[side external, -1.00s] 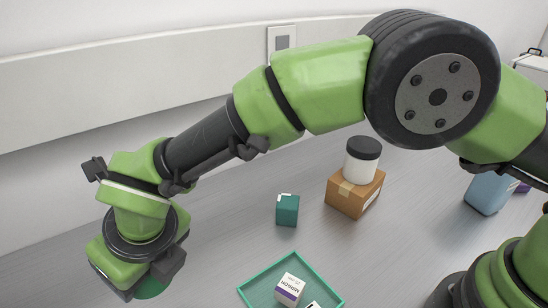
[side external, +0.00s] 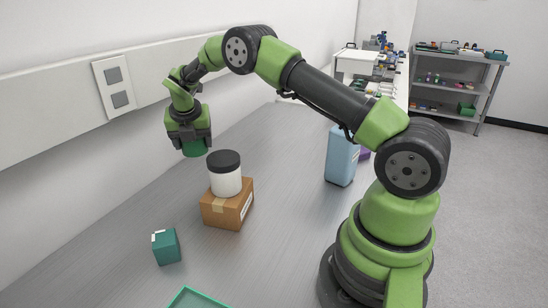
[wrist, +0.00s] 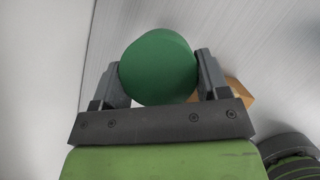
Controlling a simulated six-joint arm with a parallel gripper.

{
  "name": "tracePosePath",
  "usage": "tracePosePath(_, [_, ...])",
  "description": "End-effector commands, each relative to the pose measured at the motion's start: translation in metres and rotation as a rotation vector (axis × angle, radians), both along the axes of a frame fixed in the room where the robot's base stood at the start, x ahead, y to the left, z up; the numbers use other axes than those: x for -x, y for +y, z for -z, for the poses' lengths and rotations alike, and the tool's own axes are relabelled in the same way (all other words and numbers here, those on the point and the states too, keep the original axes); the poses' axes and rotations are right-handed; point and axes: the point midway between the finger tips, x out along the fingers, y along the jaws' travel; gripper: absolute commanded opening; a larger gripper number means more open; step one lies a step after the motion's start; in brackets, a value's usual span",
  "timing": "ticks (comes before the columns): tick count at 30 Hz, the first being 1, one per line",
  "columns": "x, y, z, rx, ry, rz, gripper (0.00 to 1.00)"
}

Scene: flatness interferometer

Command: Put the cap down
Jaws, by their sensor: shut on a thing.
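My gripper (side external: 189,138) is shut on the green round cap (side external: 194,148), which hangs below it at the far side of the bench, close to the wall. In the wrist view the cap (wrist: 158,67) sits between the two grey fingers of my gripper (wrist: 162,80), its round face showing. The cap is clear of the bench; its exact height cannot be told. In the side view it is behind and to the left of a white jar with a black lid (side external: 226,181).
The jar stands on a brown cardboard box (side external: 220,213). A small teal box (side external: 166,247) lies nearer the camera, and a green-rimmed tray (side external: 198,295) is cut off below. A blue container (side external: 341,157) stands to the right. Bare bench lies between the cardboard box and the blue container.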

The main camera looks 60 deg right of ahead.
Motion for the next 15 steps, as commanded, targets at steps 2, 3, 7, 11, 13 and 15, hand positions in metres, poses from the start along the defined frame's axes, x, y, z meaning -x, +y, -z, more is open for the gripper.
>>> tracePosePath(2, [0.016, -0.048, 0.0, 0.002, -0.001, 0.134, 0.46])
tracePosePath(3, [0.025, -0.07, -0.001, 0.003, -0.002, 0.196, 0.46])
tracePosePath(7, [0.058, -0.132, -0.001, 0.006, -0.003, 0.388, 0.46])
tracePosePath(11, [0.092, -0.178, -0.002, 0.009, -0.005, 0.543, 0.46])
tracePosePath(13, [0.107, -0.195, -0.002, 0.011, -0.006, 0.606, 0.46])
tracePosePath(15, [0.118, -0.207, -0.002, 0.013, -0.006, 0.649, 0.46])
